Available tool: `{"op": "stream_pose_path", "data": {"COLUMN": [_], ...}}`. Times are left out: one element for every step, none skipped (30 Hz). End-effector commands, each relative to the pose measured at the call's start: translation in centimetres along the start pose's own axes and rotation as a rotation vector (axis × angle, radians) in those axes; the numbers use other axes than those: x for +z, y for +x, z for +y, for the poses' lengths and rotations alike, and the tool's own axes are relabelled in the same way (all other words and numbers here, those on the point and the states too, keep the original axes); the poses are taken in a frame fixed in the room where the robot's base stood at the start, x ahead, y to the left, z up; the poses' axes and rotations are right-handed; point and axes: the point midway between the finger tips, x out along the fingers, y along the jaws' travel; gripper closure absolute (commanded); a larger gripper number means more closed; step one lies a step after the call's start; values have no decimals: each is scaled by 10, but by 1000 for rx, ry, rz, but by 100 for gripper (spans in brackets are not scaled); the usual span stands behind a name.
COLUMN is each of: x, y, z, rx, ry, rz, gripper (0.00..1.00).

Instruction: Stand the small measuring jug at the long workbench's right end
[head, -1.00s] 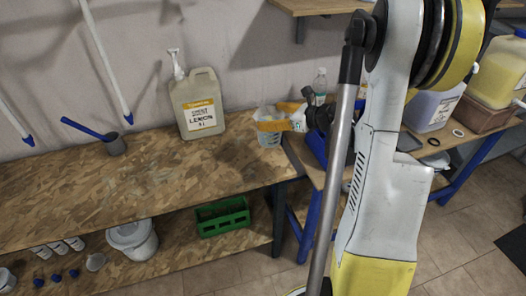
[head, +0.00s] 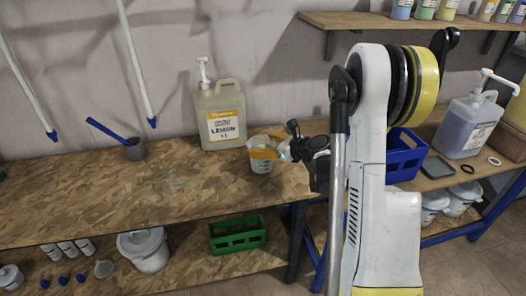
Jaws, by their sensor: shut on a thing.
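The small measuring jug (head: 262,165) is a clear, whitish cup with bluish markings. It is upright at the right end of the long wooden workbench (head: 140,196). My gripper (head: 262,147), with orange fingers, is shut on the jug near its rim, reaching in from the right. The fingers cover part of the jug's upper side. The jug's base appears at the bench top, but I cannot tell whether it touches.
A beige lemon pump jug (head: 221,117) stands just left and behind. A grey scoop with a blue handle (head: 134,150) is farther left. A blue crate (head: 405,157) stands on the right-hand bench; a green crate (head: 238,236) is below. The long bench's middle is clear.

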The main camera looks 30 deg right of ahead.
Motion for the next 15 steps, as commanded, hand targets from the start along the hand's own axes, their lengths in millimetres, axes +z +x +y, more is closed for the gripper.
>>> {"op": "stream_pose_path", "data": {"x": [-10, -12, -13, -13, -12, -12, -11, -11, -11, -11, -12, -13, -14, -15, -15], "y": [4, 5, 5, 5, 5, 4, 4, 4, 4, 4, 5, 5, 6, 6, 6], "z": [1, 1, 1, 1, 1, 1, 1, 1, 1, 1, 1, 1, 1, 2, 2], "rx": [0, 0, 0, 0, 0, 0, 0, 0, 0, 0, 0, 0, 0, 0, 0], "ry": [0, 0, 0, 0, 0, 0, 0, 0, 0, 0, 0, 0, 0, 0, 0], "rz": [-1, -1, -1, -1, -1, -1, -1, -1, -1, -1, -1, -1, -1, -1, 0], "gripper": [60, 60, 60, 60, 60, 60, 60, 60, 60, 60, 60, 60, 60, 60, 10]}}
